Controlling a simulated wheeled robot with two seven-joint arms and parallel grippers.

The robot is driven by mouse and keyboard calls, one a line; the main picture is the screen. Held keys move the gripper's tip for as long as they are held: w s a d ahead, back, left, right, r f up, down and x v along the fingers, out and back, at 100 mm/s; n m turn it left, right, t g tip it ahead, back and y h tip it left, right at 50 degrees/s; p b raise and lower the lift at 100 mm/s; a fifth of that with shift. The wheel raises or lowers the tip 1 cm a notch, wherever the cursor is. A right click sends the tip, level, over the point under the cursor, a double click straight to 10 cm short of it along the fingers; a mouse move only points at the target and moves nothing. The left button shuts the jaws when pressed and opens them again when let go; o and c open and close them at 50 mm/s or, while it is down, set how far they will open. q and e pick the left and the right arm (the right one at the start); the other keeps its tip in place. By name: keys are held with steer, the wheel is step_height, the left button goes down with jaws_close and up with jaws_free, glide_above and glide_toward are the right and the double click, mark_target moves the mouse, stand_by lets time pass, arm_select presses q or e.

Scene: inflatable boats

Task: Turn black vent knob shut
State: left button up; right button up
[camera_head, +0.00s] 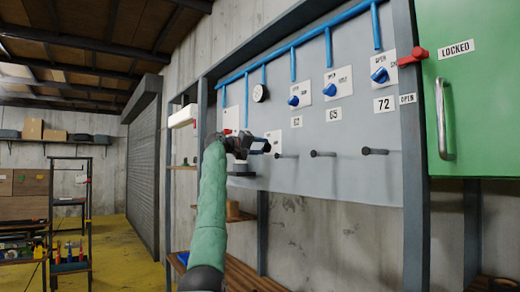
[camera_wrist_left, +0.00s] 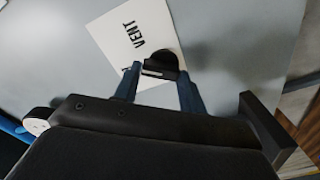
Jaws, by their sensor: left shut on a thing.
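The black vent knob (camera_wrist_left: 165,62) sits on a white plate marked VENT (camera_wrist_left: 132,38) on the grey panel. In the left wrist view, my left gripper (camera_wrist_left: 159,84) has its two blue fingers on either side of the knob and is shut on it. In the head view, my left gripper (camera_head: 262,146) is at the lower left of the panel (camera_head: 345,180), in front of a white plate (camera_head: 273,141); the knob itself cannot be made out there. My right gripper is in neither view.
Blue knobs (camera_head: 329,90) sit above on the panel under blue pipes (camera_head: 295,45). Dark pegs (camera_head: 322,153) stick out right of my gripper. A green cabinet (camera_head: 475,110) with a red latch (camera_head: 413,57) stands at right. A wooden bench (camera_head: 245,283) lies below.

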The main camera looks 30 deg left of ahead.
arm_select(q)
steer(key=n+b, duration=0.1)
steer(key=n, duration=0.6)
steer(key=shift+a, duration=0.15)
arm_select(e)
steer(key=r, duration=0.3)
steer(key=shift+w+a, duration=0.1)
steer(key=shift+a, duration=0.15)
arm_select(q)
steer(key=shift+f, duration=0.1)
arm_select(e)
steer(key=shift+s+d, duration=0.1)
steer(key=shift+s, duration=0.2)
arm_select(q)
steer(key=o, duration=1)
steer(key=shift+a, duration=0.1)
steer(key=b+v, duration=0.3)
steer(key=v, duration=0.4)
steer(key=shift+s+a, duration=0.2)
steer(key=shift+s, duration=0.1)
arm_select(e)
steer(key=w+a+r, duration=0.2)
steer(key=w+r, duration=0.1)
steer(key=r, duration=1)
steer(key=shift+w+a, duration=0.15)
